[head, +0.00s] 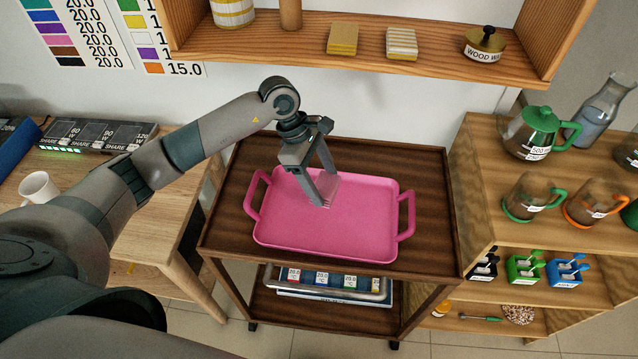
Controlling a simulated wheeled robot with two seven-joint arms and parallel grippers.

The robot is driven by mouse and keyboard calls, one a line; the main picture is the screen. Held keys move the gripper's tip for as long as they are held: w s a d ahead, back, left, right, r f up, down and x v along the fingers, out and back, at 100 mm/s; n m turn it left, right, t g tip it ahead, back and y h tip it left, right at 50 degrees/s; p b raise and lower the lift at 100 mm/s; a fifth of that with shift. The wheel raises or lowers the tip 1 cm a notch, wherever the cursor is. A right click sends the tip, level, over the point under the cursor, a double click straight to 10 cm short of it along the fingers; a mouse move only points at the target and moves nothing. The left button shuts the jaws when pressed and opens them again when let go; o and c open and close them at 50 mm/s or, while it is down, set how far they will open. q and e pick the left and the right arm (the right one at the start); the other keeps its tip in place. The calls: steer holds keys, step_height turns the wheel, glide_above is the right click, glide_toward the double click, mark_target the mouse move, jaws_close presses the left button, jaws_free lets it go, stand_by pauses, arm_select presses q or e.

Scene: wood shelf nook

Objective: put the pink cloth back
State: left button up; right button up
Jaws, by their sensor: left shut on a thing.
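My left gripper (322,203) points down over the pink tray (290,240), with its fingers around the pink cloth (331,187). The cloth is a small folded piece, light pink, partly hidden by the fingers and close in colour to the tray. I cannot tell whether it touches the tray floor or hangs just above it. The tray has two side handles and stands on the top of a dark wood cart (420,170). My right gripper is not in view.
A wall shelf (375,73) above holds a yellow folded cloth (342,38), a striped cloth (402,43) and a lidded wax tin (484,44). A right-hand shelf unit carries a green-lidded jug (540,130) and mugs. A white mug (39,188) stands on the left table.

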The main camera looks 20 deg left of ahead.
arm_select(q)
steer(key=s+a+r+m+g+y+b, duration=0.1)
steer(key=s+r+m+g+y+b, duration=0.3)
steer(key=m, duration=1.4)
steer(key=s+r, duration=0.4)
steer(key=s, duration=0.2)
steer(key=shift+s+g+y, duration=0.15)
steer(key=shift+g+y, duration=0.15)
steer(key=shift+a, duration=0.15)
